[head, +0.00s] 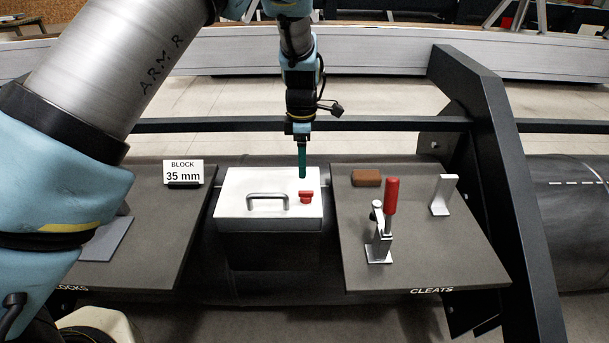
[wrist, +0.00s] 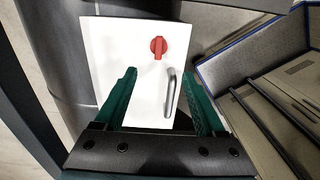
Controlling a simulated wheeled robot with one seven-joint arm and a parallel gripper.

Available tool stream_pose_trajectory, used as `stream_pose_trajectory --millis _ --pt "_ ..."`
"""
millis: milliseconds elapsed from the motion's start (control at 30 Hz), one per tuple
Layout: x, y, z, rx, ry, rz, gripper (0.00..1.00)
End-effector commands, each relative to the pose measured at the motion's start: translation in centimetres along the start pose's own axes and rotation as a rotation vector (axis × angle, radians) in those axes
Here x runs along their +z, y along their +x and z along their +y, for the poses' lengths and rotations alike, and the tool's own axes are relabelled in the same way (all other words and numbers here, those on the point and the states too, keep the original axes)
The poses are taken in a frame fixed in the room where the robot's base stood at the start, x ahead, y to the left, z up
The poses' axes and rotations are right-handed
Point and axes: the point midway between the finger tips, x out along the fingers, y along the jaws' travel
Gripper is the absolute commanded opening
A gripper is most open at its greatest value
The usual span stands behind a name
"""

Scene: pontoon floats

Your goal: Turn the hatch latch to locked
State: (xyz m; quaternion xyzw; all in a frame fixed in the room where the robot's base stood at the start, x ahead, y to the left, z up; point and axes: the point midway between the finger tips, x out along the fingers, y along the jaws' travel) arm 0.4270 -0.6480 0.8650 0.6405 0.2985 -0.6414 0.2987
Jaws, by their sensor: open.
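The white hatch (head: 235,205) lies between two dark boards in the head view, and its lid fills the middle of the wrist view (wrist: 105,50). A red latch knob (head: 306,197) sits on the lid, right of a grey handle (head: 267,200). In the wrist view the red latch (wrist: 158,47) is beyond my fingertips, with the handle (wrist: 170,95) between the fingers' line of sight. My gripper (head: 302,176) has green fingers pointing down above the far right part of the lid.
The right board (head: 430,265) holds a toggle clamp with a red grip (head: 391,196), a brown block (head: 366,178) and a light bracket (head: 442,194). The left board (head: 160,235) has a "BLOCK 35 mm" sign (head: 183,172). A black frame (head: 490,150) stands at right.

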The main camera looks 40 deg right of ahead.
Motion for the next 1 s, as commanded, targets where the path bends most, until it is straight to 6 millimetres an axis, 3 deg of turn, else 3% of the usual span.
stream_pose_trajectory --millis 100,267,700,1000 --pt "1.0 0.5 -0.1 -0.001 -0.013 0.002 0.72" --pt "0.9 2.4 -0.1 -0.003 -0.016 0.003 0.72" --pt "0.9 9.7 -0.1 -0.002 -0.013 0.003 0.72" --pt "0.9 11.0 -0.1 0.000 -0.013 0.001 0.72"
